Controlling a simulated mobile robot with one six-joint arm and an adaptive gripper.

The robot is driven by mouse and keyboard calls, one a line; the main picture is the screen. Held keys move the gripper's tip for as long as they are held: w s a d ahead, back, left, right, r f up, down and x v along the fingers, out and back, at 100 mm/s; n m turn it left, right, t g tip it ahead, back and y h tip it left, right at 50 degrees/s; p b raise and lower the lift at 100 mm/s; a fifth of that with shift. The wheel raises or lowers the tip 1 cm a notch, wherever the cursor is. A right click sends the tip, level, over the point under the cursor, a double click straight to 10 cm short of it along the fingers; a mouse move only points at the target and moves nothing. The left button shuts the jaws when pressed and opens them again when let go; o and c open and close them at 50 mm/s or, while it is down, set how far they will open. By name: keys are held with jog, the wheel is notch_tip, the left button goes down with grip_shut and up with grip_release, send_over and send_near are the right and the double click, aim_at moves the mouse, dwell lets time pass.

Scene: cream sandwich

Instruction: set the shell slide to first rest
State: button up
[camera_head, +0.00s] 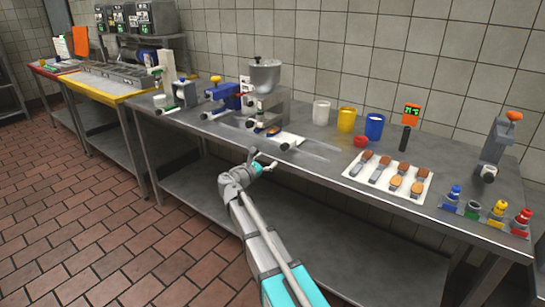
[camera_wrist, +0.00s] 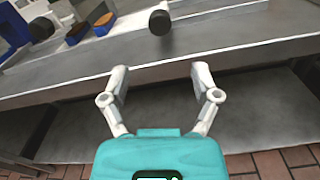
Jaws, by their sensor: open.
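My gripper (camera_head: 263,160) is open and empty at the table's front edge, in front of the steel filling machine (camera_head: 267,104). In the wrist view my gripper (camera_wrist: 159,73) has its two pale fingers spread wide. What looks like the shell slide (camera_head: 290,138) is a light plate at the machine's foot, with a shell on it. A dark round knob (camera_head: 285,146) is at its front; in the wrist view this knob (camera_wrist: 159,22) lies beyond the fingertips, between them and untouched. Brown shells (camera_wrist: 78,33) show at the upper left. I cannot tell at which rest the slide stands.
The steel table (camera_head: 225,133) has a front edge (camera_wrist: 250,48) just beyond the fingers. A blue device (camera_head: 222,92) stands left of the machine. White, yellow and blue cups (camera_head: 374,127) and a white tray of shells (camera_head: 375,184) stand to the right.

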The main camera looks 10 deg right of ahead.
jog(key=shift+s+a, duration=0.5)
jog(key=s+d+f+m+g+y, duration=0.4)
jog(key=s+d+f+m+g, duration=0.5)
jog(key=s+f+m, duration=0.4)
jog(key=s+a+f+m+g+y, duration=0.1)
jog(key=s+f+m+g+y, duration=0.1)
jog(key=s+m+y, duration=0.5)
jog(key=s+a+f+m+g+y, duration=0.1)
jog(key=s+f+m+g+y, duration=0.3)
jog(key=s, duration=0.6)
notch_tip(320, 180, up, 22)
jog(key=t+h+p, duration=0.2)
jog(key=p, duration=1.9)
jog(key=shift+s+f+m, duration=0.15)
jog(key=shift+m, duration=0.25)
